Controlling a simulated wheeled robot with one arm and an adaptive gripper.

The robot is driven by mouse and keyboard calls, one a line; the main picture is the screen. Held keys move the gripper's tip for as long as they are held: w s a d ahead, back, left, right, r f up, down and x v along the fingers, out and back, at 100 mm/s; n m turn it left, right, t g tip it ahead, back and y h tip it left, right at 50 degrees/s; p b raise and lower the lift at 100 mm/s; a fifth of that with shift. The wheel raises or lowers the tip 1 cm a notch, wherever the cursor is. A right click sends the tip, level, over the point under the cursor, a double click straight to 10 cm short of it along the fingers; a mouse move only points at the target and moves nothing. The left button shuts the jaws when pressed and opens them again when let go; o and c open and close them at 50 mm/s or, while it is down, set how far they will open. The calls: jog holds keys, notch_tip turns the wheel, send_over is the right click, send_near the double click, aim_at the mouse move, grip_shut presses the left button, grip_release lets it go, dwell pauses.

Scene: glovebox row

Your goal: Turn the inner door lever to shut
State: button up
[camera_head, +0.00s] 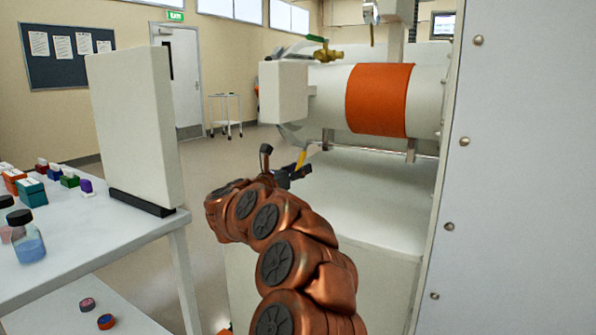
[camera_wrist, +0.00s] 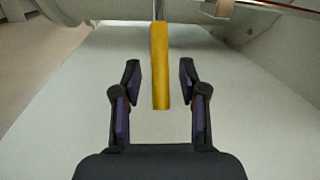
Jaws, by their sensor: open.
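A yellow lever (camera_wrist: 160,65) stands out in the wrist view, joined to a thin metal rod at its top end. I take it to be the inner door lever. Its lower end lies between the two open fingers of my gripper (camera_wrist: 160,80), with a gap on both sides. In the head view the yellow lever (camera_head: 300,159) shows small below the pale block at the end of the white cylinder. My gripper (camera_head: 290,170) is beside it there, partly hidden by my arm.
A white cylinder with an orange band (camera_head: 379,99) lies above a pale sloping surface (camera_head: 375,195). A brass valve with a green handle (camera_head: 327,54) sits on top. A white panel wall (camera_head: 520,180) bounds the right. A table (camera_head: 95,235) with bottles and small boxes stands left.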

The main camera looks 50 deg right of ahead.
jog(key=a+f, duration=0.1)
jog(key=a, duration=1)
jog(key=shift+w+a, duration=0.2)
jog(key=shift+a, duration=0.1)
jog(key=shift+f, duration=0.1)
